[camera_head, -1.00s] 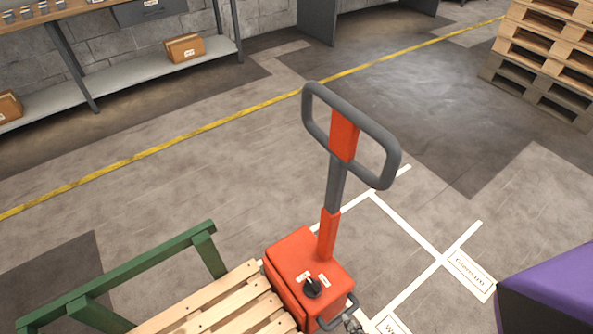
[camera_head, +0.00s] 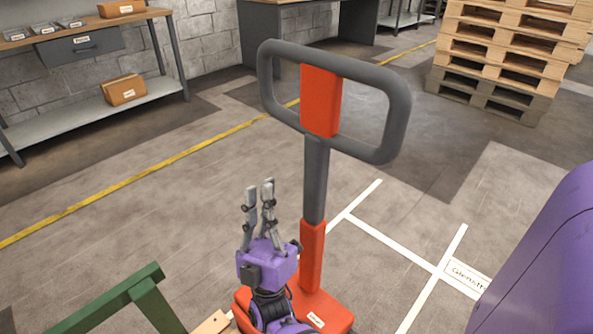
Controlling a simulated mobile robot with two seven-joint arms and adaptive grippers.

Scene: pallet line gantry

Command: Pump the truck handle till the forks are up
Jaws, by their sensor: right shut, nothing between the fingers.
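The truck handle is a grey loop (camera_head: 398,110) with a red centre plate (camera_head: 321,100) on a grey and red shaft (camera_head: 315,185). It stands nearly upright above the red truck body (camera_head: 328,310), which is partly cut off at the bottom edge. The forks are not visible. My right gripper (camera_head: 259,186) is purple with grey fingers pointing up. It is shut and empty, left of the shaft and below the loop in the picture, and covers part of the truck body. My left gripper is out of view.
A green frame (camera_head: 108,301) and a pallet slat (camera_head: 212,323) show at bottom left. Stacked pallets (camera_head: 500,60) stand at back right. A workbench with a shelf (camera_head: 90,108) holds a carton (camera_head: 123,89). The floor between is clear.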

